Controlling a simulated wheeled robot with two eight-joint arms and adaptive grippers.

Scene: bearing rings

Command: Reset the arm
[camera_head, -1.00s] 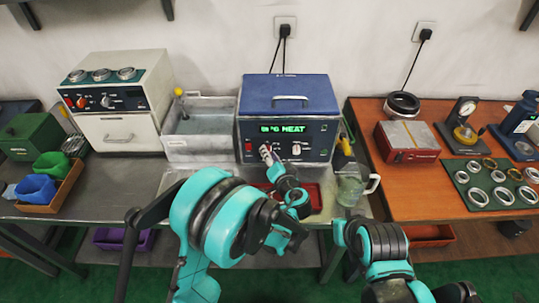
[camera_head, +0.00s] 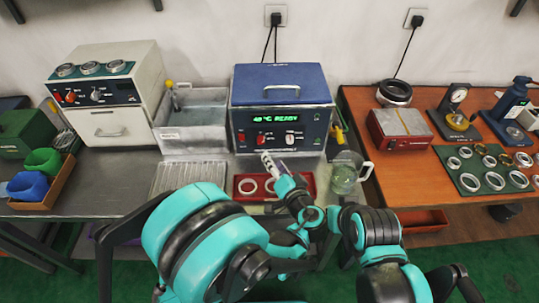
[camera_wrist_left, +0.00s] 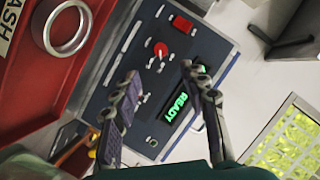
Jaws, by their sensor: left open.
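My left gripper (camera_head: 268,160) is in front of the blue heater box (camera_head: 283,84), just below its control panel. It is open and empty. The left wrist view shows its two fingers (camera_wrist_left: 163,90) apart, with the panel behind them. The panel carries a green display (camera_head: 276,119) reading "READY", a red knob (camera_wrist_left: 160,49) and a red switch (camera_wrist_left: 182,24). No gripper shows on my right arm (camera_head: 375,232) in the head view.
A red tray (camera_head: 236,194) with metal rings lies below the heater, close to my left gripper. A glass jug (camera_head: 344,176) stands to its right. A metal basin (camera_head: 190,138) is left of the heater. The orange table (camera_head: 440,205) holds rings and tools.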

